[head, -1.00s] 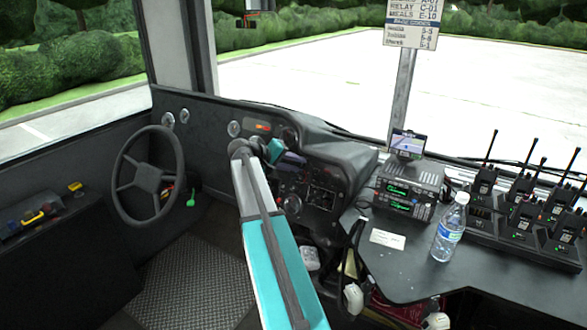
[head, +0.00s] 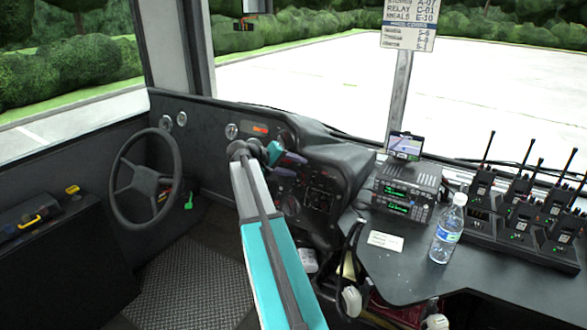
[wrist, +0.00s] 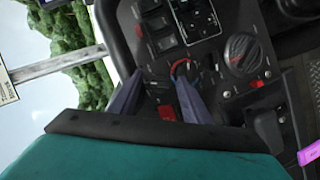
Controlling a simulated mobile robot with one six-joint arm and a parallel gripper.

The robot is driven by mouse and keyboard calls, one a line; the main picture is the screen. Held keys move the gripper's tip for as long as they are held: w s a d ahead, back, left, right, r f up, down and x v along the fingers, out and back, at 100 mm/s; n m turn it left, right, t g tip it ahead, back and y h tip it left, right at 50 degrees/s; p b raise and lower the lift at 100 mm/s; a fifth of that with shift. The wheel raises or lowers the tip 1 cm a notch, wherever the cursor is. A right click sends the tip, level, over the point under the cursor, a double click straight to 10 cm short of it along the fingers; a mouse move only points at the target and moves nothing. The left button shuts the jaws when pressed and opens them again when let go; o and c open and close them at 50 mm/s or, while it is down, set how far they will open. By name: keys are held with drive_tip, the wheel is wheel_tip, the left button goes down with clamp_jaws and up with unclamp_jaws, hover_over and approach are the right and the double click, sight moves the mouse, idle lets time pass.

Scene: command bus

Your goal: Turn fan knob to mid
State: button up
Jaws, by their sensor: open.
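My gripper (wrist: 159,76) is open and empty, with its two dark purple fingers spread in front of the dashboard panel. In the head view my gripper (head: 300,167) is at the dark instrument panel (head: 340,192), seen mostly from behind. A large round black knob (wrist: 243,52) with red marks sits right of the fingers in the wrist view, apart from them. A smaller red-ringed control (wrist: 181,68) shows by the right fingertip; I cannot tell whether they touch. No label is readable, so I cannot tell which one is the fan knob.
Rocker switches (wrist: 165,30) line the panel beyond the fingers. The steering wheel (head: 146,180) stands to the left. On the right, a counter (head: 395,270) holds a radio unit (head: 408,188), a water bottle (head: 448,230) and several handheld radios (head: 520,215).

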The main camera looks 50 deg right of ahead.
drive_tip(key=shift+w+a+r, duration=0.1)
drive_tip(key=shift+r, duration=0.05)
drive_tip(key=s+p+v, duration=0.1)
drive_tip(key=p+v, duration=0.1)
drive_tip(key=v, duration=0.5)
drive_tip(key=shift+w+a, duration=0.35)
drive_tip(key=shift+w, duration=0.15)
drive_tip(key=shift+r, duration=0.1)
